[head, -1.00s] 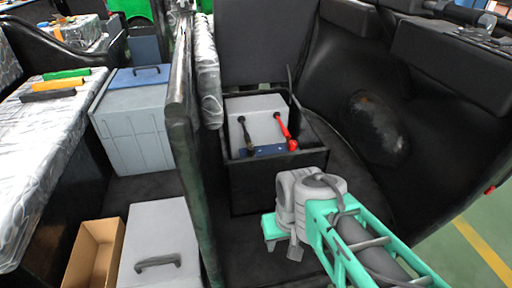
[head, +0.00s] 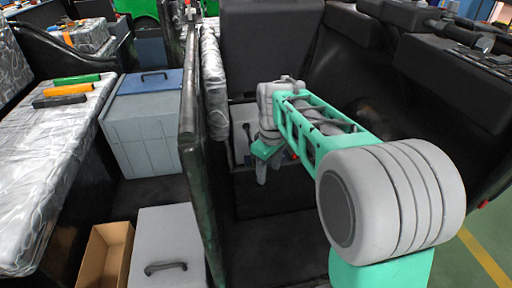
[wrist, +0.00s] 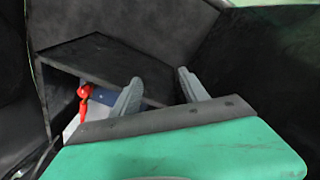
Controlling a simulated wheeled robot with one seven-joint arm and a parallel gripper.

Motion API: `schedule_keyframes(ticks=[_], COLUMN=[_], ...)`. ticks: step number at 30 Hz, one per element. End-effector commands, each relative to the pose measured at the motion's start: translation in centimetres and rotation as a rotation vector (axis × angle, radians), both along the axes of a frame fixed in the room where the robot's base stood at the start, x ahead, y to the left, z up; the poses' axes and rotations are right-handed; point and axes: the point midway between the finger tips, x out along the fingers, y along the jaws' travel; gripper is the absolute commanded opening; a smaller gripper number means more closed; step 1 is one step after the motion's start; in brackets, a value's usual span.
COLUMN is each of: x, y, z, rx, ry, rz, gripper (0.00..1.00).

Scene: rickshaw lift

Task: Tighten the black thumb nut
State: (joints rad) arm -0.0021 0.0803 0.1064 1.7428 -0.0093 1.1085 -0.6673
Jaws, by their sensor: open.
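The black battery box (head: 285,195) stands in the footwell with a grey battery (head: 240,112) inside. A thin black piece (head: 247,130), perhaps the black cable end or its thumb nut, shows on the battery just left of my arm; the nut itself is too small to make out. The red terminal piece (wrist: 84,92) and a blue strip (wrist: 106,97) show in the wrist view, left of my fingers. My gripper (head: 267,172) is open and points down in front of the box, its two fingers apart and empty in the wrist view (wrist: 160,86). My arm hides much of the battery.
A dark upright panel (head: 190,150) stands close on the left of the box. Black seat parts (head: 270,45) rise behind it. Farther left are a grey case with a blue lid (head: 145,115), a grey box (head: 165,245) and an open cardboard box (head: 108,252).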

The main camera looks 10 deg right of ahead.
Motion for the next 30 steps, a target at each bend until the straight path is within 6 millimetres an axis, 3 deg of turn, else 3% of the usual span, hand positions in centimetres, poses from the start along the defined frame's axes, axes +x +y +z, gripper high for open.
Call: schedule_keyframes(ticks=[1, 6, 9, 12, 18, 30], x=[3.1, 11.9, 15.9, 18.5, 20.2, 20.3], y=[0.0, 0.0, 0.0, -0.1, -0.1, -0.1], z=[1.2, 1.1, -0.3, -2.1, -4.5, -11.1], rx=[-0.010, -0.038, -0.048, -0.054, -0.058, -0.058], ry=[0.015, 0.052, 0.071, 0.084, 0.093, 0.092], rz=[0.099, 0.469, 0.684, 0.869, 1.052, 1.060], gripper=[0.52, 0.52, 0.52, 0.52, 0.52, 0.52])
